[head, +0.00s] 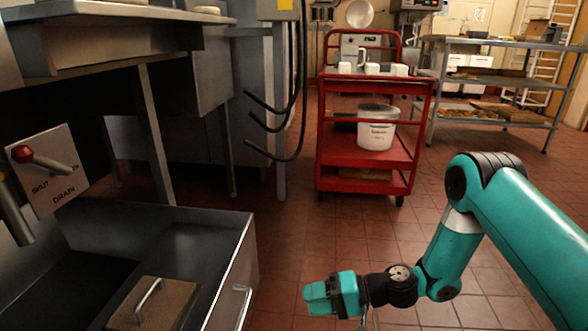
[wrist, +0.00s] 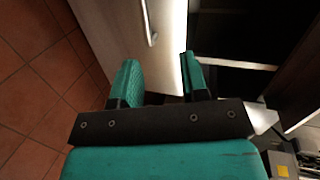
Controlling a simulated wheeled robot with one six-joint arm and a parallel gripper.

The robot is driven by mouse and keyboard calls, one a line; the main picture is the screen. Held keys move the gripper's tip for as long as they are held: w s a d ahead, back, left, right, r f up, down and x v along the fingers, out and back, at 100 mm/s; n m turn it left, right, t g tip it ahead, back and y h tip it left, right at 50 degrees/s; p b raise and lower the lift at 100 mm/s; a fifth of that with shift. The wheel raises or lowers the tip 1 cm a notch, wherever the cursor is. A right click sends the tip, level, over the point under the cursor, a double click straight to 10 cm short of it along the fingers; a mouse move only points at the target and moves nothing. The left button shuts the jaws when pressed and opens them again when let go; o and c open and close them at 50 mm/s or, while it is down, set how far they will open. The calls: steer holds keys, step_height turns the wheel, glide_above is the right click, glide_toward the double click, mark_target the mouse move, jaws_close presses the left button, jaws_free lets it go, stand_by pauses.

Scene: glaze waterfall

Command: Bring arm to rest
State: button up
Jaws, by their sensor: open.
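My teal arm (head: 530,215) reaches in from the right in the head view and bends down over the tiled floor. My gripper (head: 318,298) is low, to the right of the metal drawer, and points left towards it. In the wrist view my gripper (wrist: 157,75) has its two teal fingers apart, with nothing held between them. Beyond the fingers are a pale metal face and a bar handle (wrist: 149,22). In the head view a gap of floor shows between the fingers and the drawer front (head: 240,275).
The open metal drawer (head: 185,215) holds a brown lidded block (head: 155,303) with a handle. A red lever (head: 40,160) stands by a "SHUT / DRAIN" plate at left. A red cart (head: 365,185) with a white bucket (head: 377,130) stands behind. Floor between is clear.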

steer(key=s+r+n+g+h+p, duration=0.1)
steer(key=s+r+n+h, duration=0.2)
steer(key=r, duration=0.7)
steer(key=s+r+n+g+h+p, duration=0.1)
steer(key=s+r+n+g+h, duration=0.15)
steer(key=r, duration=0.65)
steer(key=s+d+r+n+t+h+p, duration=0.1)
steer(key=s+d+r+h, duration=0.2)
steer(key=s+d+r, duration=0.4)
steer(key=s+d+r+n+t+h+p, duration=0.1)
steer(key=s+d+r+t+h, duration=0.15)
steer(key=s+r, duration=0.45)
step_height(320, 180, up, 36)
steer(key=s+p, duration=0.2)
steer(key=p, duration=3.6)
steer(key=shift+r+m+g, duration=0.15)
steer(key=shift+m+g, duration=0.2)
steer(key=shift+g, duration=0.05)
